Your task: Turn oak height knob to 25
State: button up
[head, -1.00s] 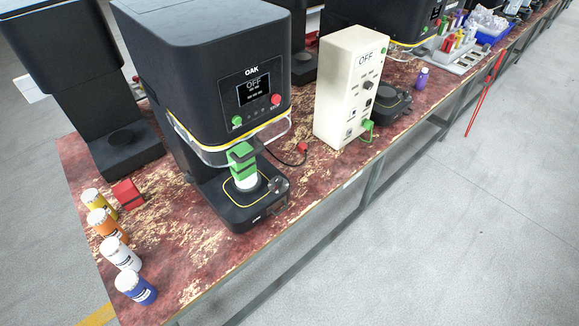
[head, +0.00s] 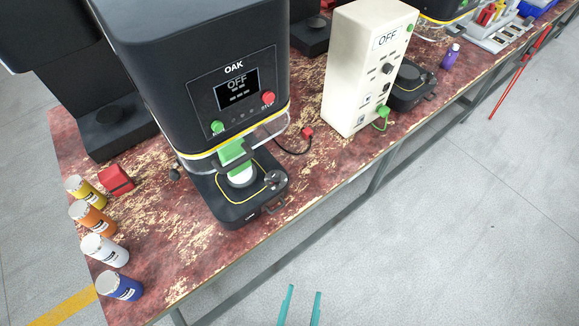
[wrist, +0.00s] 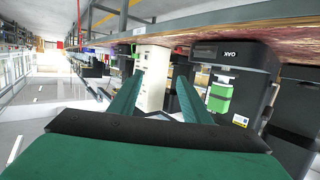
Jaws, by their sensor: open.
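The black OAK seamer (head: 195,75) stands on the worn red bench, its screen (head: 237,89) reading OFF. On its base (head: 250,205) is a dark round knob (head: 273,178) at the right front; any number on it is too small to read. In the wrist view the OAK seamer (wrist: 235,55) appears upside down. My gripper (head: 303,292) is open and empty, in front of the bench and apart from the knob. It also shows in the wrist view (wrist: 160,92).
A cream control box (head: 350,80) reading OFF stands to the right, with a green plug and cable. Yellow, orange, white and blue cans (head: 120,286) line the left edge near a red block (head: 116,180). Open floor (head: 450,240) lies in front of the bench.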

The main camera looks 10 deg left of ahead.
jog(key=w+a+f+g+y, duration=0.15)
jog(key=w+a, duration=0.35)
jog(key=w, duration=0.8)
jog(key=n+g+y, duration=0.1)
jog(key=n+y, duration=0.3)
jog(key=n, duration=0.1)
send_near(275, 174)
jog(key=x, duration=1)
jog(key=shift+w, duration=0.1)
jog(key=shift+c, duration=0.4)
jog(key=c, duration=1)
